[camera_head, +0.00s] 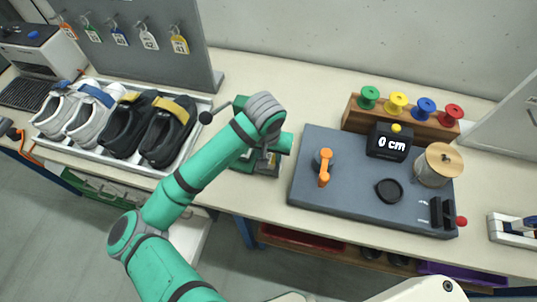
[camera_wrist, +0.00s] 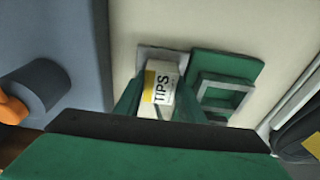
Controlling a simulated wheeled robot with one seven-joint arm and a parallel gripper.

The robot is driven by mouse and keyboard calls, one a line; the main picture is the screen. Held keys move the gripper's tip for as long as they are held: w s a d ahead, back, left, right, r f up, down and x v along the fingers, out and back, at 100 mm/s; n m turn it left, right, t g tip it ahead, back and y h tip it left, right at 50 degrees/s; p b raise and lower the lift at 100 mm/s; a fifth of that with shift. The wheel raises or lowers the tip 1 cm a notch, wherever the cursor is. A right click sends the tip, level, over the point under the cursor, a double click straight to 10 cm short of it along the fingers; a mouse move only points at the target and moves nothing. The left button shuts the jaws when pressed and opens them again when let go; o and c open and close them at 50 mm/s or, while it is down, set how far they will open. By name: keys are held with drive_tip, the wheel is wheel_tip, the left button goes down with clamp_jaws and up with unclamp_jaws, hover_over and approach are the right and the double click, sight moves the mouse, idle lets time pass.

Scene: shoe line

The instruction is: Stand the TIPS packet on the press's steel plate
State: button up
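The TIPS packet (camera_wrist: 161,85), white with a yellow band and dark lettering, shows in the wrist view between the two green fingers of my gripper (camera_wrist: 162,94). The fingers appear closed against its two sides. The pale grey steel plate (camera_wrist: 147,52) lies just beyond and beneath the packet. I cannot tell whether the packet's foot touches the plate. The green press (camera_wrist: 240,65) with a square frame is to the right of the packet. In the head view my arm hides most of the press; its lever with a black knob (camera_head: 206,117) sticks out left.
A tray (camera_head: 90,150) of shoes is left of the press. A grey station board (camera_head: 325,205) with an orange handle (camera_head: 324,168), a "0 cm" display (camera_head: 389,142) and a wood-lidded pot (camera_head: 434,170) is to the right. Colored spools stand in a wooden rack (camera_head: 352,120) behind it.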

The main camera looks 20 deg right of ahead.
drive_tip(key=shift+o, duration=0.6)
drive_tip(key=shift+d, duration=0.15)
wheel_tip(320, 180, up, 12)
drive_tip(key=s+a, duration=0.1)
drive_tip(key=shift+s+a+r, duration=0.15)
drive_tip(key=shift+s, duration=0.15)
drive_tip(key=shift+w, duration=0.1)
